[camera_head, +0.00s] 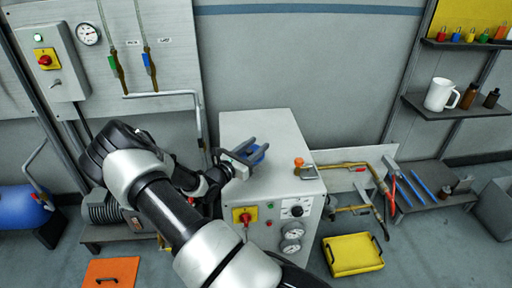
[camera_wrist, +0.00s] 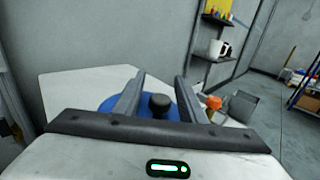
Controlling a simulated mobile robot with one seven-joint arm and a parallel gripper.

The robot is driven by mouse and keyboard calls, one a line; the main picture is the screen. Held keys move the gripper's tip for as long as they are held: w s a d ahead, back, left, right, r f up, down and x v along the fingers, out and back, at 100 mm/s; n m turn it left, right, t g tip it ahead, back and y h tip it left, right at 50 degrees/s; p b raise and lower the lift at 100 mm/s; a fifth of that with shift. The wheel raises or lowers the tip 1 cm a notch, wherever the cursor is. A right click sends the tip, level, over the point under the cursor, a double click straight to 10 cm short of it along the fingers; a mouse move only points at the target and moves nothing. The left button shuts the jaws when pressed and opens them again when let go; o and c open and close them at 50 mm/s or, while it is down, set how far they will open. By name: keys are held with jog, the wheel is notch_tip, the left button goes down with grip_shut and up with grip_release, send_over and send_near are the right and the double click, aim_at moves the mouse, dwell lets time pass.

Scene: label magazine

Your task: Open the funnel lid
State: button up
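The blue funnel lid (camera_wrist: 104,106) with a black knob (camera_wrist: 159,104) sits on top of the white machine cabinet (camera_wrist: 62,88). The blue lid also shows in the head view (camera_head: 257,154), partly hidden by my gripper (camera_head: 256,147). My gripper is open, with one finger on each side of the knob in the wrist view. A gap shows between each finger and the knob. I cannot tell whether the fingers are level with the knob or above it. The wrist view shows no funnel opening; the lid appears down.
An orange-topped fitting (camera_head: 299,163) stands on the cabinet's right edge. The cabinet front has a red-and-yellow switch (camera_head: 245,215) and gauges (camera_head: 291,231). A yellow tray (camera_head: 353,254) lies on the floor at right. A shelf (camera_head: 455,106) with a white jug (camera_head: 440,94) hangs on the right.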

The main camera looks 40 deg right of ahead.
grip_shut()
jog(key=shift+r, duration=0.1)
